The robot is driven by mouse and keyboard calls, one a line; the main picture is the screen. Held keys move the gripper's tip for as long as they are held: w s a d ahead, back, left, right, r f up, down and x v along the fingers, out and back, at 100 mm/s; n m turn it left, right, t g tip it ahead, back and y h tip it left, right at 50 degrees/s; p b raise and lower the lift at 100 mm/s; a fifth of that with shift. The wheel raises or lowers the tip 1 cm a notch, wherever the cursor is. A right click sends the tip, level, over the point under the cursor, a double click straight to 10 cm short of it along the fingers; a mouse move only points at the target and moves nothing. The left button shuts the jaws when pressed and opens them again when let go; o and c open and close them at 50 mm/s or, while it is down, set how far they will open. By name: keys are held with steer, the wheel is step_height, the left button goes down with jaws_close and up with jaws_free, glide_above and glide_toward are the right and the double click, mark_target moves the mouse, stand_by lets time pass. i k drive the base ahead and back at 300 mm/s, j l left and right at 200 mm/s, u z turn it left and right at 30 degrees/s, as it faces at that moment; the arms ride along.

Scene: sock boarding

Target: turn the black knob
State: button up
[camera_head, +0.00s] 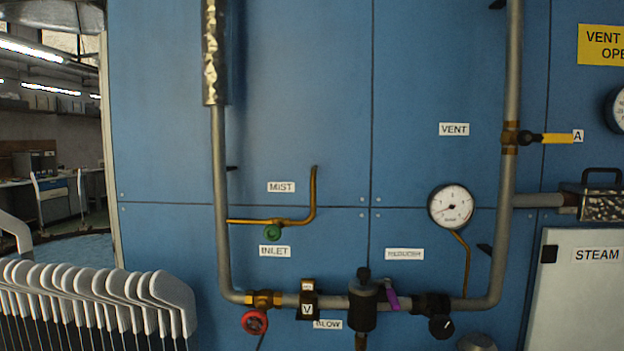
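A black round knob (441,327) with a small pale mark hangs under a dark fitting at the lower right of the pipe loop in the head view. A second small black knob-like top (363,273) stands on the dark cylindrical body (363,310) in the pipe, near the REDUCER label (404,253). I cannot tell which of the two the task names. My gripper is not in view.
A purple lever (391,296), a red handwheel (254,322) and a green knob (273,232) sit nearby on the pipework. A gauge (451,206) hangs above. White sock boards (110,290) stand at the lower left.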

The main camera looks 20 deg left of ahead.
mark_target(441, 326)
steer(key=k+j, duration=0.15)
steer(key=j, duration=0.25)
steer(key=k+j, duration=0.15)
steer(key=j, duration=0.25)
steer(key=k+j, duration=0.15)
steer(key=j, duration=0.25)
steer(key=k+j, duration=0.15)
steer(key=j, duration=0.25)
steer(key=k+j, duration=0.1)
steer(key=j, duration=0.3)
steer(key=z, duration=0.05)
